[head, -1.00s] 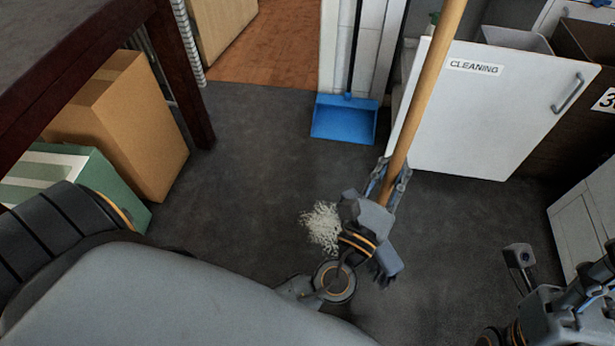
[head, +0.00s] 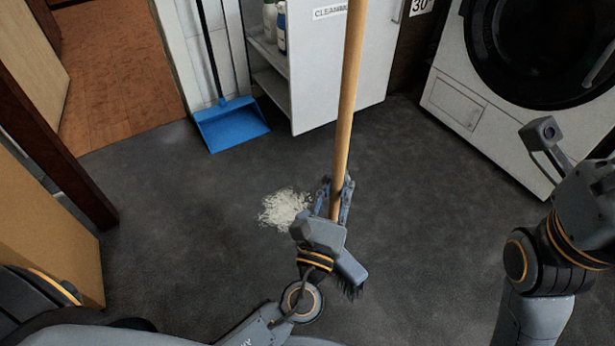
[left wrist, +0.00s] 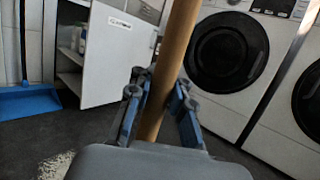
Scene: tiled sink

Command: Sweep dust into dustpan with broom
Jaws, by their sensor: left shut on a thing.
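The broom has a long wooden handle (head: 348,100); its dark bristles (head: 354,291) show low, partly behind my gripper. My left gripper (head: 338,196) is shut on the handle, which stands tilted slightly. The handle also shows between the fingers in the left wrist view (left wrist: 170,70). The dust (head: 284,207) is a pale pile on the dark floor, just left of my left gripper; part of it shows at the lower left of the wrist view (left wrist: 56,165). The blue dustpan (head: 231,125) rests on the floor against the wall, its long handle upright. My right gripper's fingers are not visible; only the arm shows.
A white cabinet (head: 335,85) with an open door labelled cleaning stands behind the broom. A white washing machine (head: 480,110) is at the right. Floor between dust and dustpan is clear.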

